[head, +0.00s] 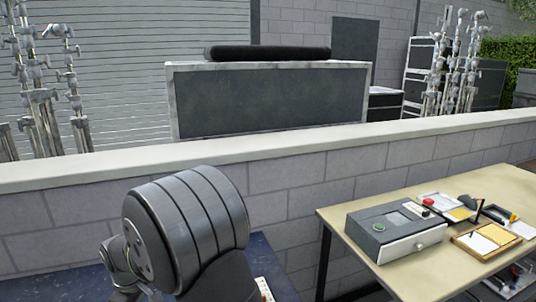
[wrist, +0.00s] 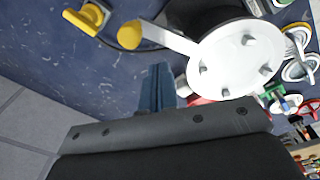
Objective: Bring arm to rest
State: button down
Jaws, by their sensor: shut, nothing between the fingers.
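My gripper (wrist: 160,72) shows in the wrist view as blue-grey fingers, pressed together, with nothing between them. It is over a dark blue speckled surface (wrist: 100,75); the gap between them is hard to judge. In the head view a large grey banded part of my arm stands at the lower left, over the dark blue worktop (head: 280,278); my fingers are not visible there.
A white disc with studs (wrist: 237,62) lies close right of the fingers. A yellow piece (wrist: 87,18) is at upper left; several small items crowd the right. A low block wall (head: 290,175) runs behind; a beige table (head: 365,268) holds a grey box (head: 396,229).

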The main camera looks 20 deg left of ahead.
jog(key=shift+w+d+f, duration=0.2)
jog(key=shift+w+d, duration=0.2)
jog(key=shift+d, duration=0.15)
jog(key=shift+w+d+f, duration=0.2)
jog(key=shift+w+d, duration=0.2)
jog(key=shift+d, duration=0.15)
jog(key=c, duration=0.8)
grip_release()
jog(key=o, duration=0.8)
jog(key=shift+w+r+n, duration=0.8)
jog(key=shift+w+r, duration=0.3)
jog(key=shift+c, duration=0.2)
jog(key=shift+o, duration=0.2)
jog(key=w+d+r+n, duration=0.2)
jog(key=w+r+n, duration=0.2)
jog(key=w+r, duration=0.3)
jog(key=shift+r+n+g+h, duration=0.3)
jog(key=shift+r+n+h, duration=0.1)
jog(key=shift+r, duration=0.1)
jog(key=f, duration=0.9)
jog(key=shift+w+d+f, duration=0.1)
jog(key=shift+w+f, duration=0.1)
jog(key=shift+f, duration=0.15)
jog(key=shift+r, duration=0.1)
notch_tip(320, 180, up, 10)
